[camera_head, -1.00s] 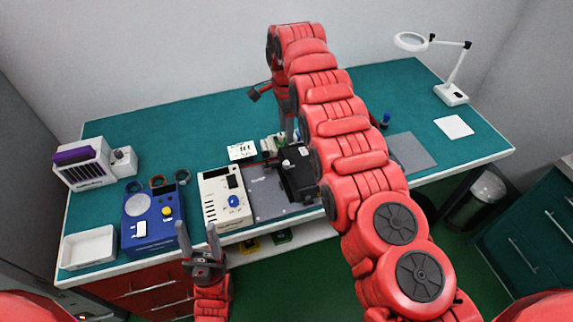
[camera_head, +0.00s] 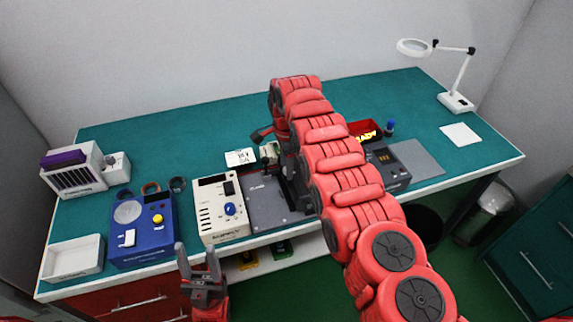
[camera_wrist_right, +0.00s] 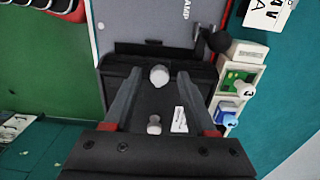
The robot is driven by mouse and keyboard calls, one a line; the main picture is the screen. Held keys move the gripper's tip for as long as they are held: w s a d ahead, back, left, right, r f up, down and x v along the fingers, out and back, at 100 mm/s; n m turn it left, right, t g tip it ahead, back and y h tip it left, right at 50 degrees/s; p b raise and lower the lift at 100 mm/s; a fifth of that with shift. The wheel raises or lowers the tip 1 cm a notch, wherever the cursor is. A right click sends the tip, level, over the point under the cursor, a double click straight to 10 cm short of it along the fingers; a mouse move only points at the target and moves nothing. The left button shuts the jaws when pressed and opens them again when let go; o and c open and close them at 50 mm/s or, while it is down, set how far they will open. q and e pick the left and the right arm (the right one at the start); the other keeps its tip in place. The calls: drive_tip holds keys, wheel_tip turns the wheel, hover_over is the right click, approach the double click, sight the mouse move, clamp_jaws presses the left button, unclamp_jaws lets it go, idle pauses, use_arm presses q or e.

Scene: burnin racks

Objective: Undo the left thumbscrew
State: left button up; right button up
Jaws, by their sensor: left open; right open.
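A black fixture (camera_head: 292,190) stands on a grey plate (camera_head: 262,205), mostly hidden behind my right arm in the head view. In the right wrist view the fixture (camera_wrist_right: 172,100) carries a round white knob (camera_wrist_right: 159,76) and a smaller white knob (camera_wrist_right: 154,125). I cannot tell which is the left thumbscrew. My right gripper (camera_wrist_right: 159,74) is open, its fingertips on either side of the round knob with gaps showing. Its fingers are hidden in the head view. My left gripper (camera_head: 196,250) is open and empty in front of the table's front edge.
Small modules (camera_wrist_right: 238,80) sit close beside the fixture. A red bin (camera_head: 365,131) and a dark device (camera_head: 389,165) lie right of my arm.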

clamp_jaws()
idle(0.3)
drive_tip(key=n+b, duration=0.3)
drive_tip(key=shift+f, duration=0.25)
drive_tip(key=n+b, duration=0.2)
drive_tip(key=n, duration=0.1)
drive_tip(key=shift+r, duration=0.15)
drive_tip(key=shift+n, duration=0.9)
drive_tip(key=n, duration=0.3)
drive_tip(key=shift+r+n, duration=0.1)
drive_tip(key=shift+n, duration=0.2)
drive_tip(key=n, duration=0.6)
drive_tip(key=shift+n, duration=0.4)
drive_tip(key=shift+s, duration=0.1)
